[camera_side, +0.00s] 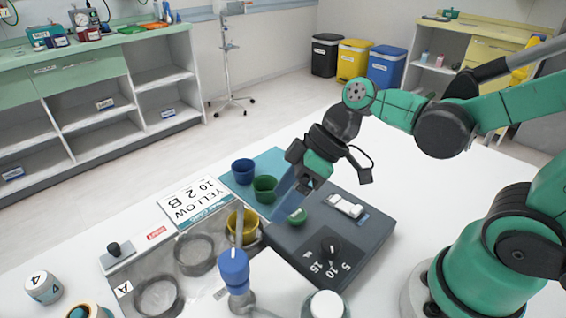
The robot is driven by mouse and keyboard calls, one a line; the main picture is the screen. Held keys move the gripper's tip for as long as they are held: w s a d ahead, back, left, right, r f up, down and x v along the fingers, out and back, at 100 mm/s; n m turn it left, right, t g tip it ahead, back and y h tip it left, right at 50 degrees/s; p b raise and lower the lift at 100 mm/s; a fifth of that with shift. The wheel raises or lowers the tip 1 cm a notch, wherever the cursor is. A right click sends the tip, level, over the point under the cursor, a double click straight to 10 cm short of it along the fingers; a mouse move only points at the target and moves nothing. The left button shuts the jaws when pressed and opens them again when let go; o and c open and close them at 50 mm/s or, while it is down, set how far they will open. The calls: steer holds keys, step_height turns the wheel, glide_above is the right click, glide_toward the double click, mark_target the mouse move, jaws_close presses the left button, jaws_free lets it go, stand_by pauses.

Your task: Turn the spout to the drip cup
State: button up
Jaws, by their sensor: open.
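My gripper (300,184) is open and empty, pointing down above the back left part of a dark control panel (290,240). A blue-topped tap-like piece (233,268) stands at the front centre, left of the panel; it may be the spout, but its outlet direction is unclear. A yellow cup (242,226) stands just behind it. A green cup (265,188) and a blue cup (243,171) stand farther back on a blue mat (270,161), left of my gripper. I cannot tell which cup is the drip cup. My gripper is apart from the tap piece and the cups.
The panel carries a green button (297,216), a white switch (344,206) and a black dial (329,250). Dark rings (158,296) sit at front left. The white table (450,190) is clear behind the panel.

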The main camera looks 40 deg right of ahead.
mark_target(242, 252)
steer(key=a+n+g+y, duration=0.1)
steer(key=a+n+y, duration=0.1)
steer(key=n, duration=0.1)
steer(key=s+a+n+g+y, duration=0.1)
steer(key=a+n+y, duration=0.1)
steer(key=n, duration=0.1)
steer(key=s+a+r+n+g+y, duration=0.1)
steer(key=a+n+g+y, duration=0.1)
steer(key=n, duration=0.1)
steer(key=shift+s+r+n, duration=0.1)
steer(key=shift+s+n, duration=0.05)
steer(key=shift+n, duration=0.25)
steer(key=shift+s+a+n+g+y, duration=0.3)
steer(key=shift+a+n+y, duration=0.2)
steer(key=shift+n+y, duration=0.15)
steer(key=shift+x, duration=2.45)
jaws_close()
